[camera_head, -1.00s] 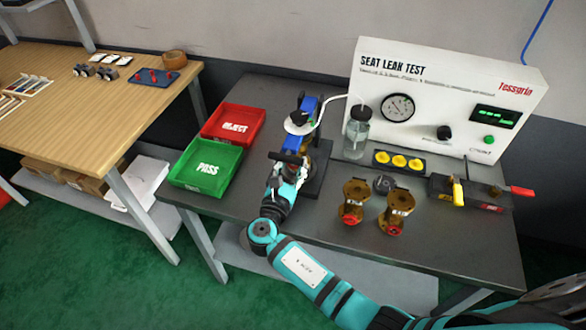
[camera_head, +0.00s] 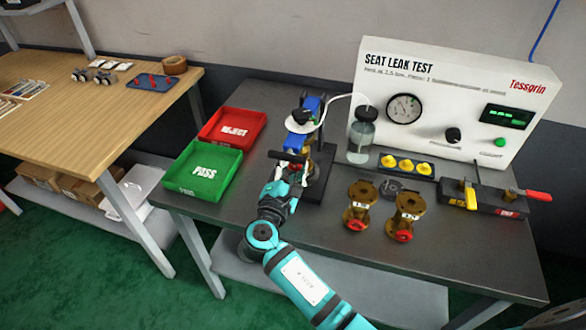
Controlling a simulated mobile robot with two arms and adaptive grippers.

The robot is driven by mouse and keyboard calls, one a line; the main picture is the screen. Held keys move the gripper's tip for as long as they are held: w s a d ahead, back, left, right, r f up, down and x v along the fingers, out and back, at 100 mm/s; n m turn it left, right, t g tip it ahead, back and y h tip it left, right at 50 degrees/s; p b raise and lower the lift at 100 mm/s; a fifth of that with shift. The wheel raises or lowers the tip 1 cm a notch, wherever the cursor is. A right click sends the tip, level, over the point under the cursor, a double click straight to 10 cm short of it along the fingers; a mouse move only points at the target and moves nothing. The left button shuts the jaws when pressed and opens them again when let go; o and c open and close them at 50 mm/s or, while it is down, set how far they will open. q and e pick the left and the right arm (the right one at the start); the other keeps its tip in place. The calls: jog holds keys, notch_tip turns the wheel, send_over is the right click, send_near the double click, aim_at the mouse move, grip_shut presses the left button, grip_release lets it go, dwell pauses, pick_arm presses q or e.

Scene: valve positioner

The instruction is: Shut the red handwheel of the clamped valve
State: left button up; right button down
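The clamped valve (camera_head: 323,156) is a brass body standing in a dark test fixture with a blue clamp (camera_head: 312,108). Its red handwheel cannot be made out; my gripper and wrist cover that side. My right gripper (camera_head: 290,160), on the teal arm coming in from the lower right, is at the front left of the clamped valve. Its fingers are small and partly hidden, so I cannot tell whether they are open, shut or touching the handwheel. My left gripper is not in view.
Two loose brass valves with red handwheels (camera_head: 355,224) (camera_head: 404,236) stand right of the fixture. The green PASS tray (camera_head: 232,180) and red REJECT tray (camera_head: 262,122) are left. The leak tester (camera_head: 450,95), bottle (camera_head: 361,148) and yellow caps (camera_head: 405,163) are behind and right.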

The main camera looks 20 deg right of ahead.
dwell(0.4)
jog(key=c, duration=0.9)
grip_release()
jog(key=shift+c, duration=0.2)
jog(key=shift+s+a+f, duration=0.1)
jog(key=shift+s, duration=0.1)
jog(key=v, duration=0.7)
jog(key=shift+s+a, duration=0.2)
jog(key=shift+s, duration=0.05)
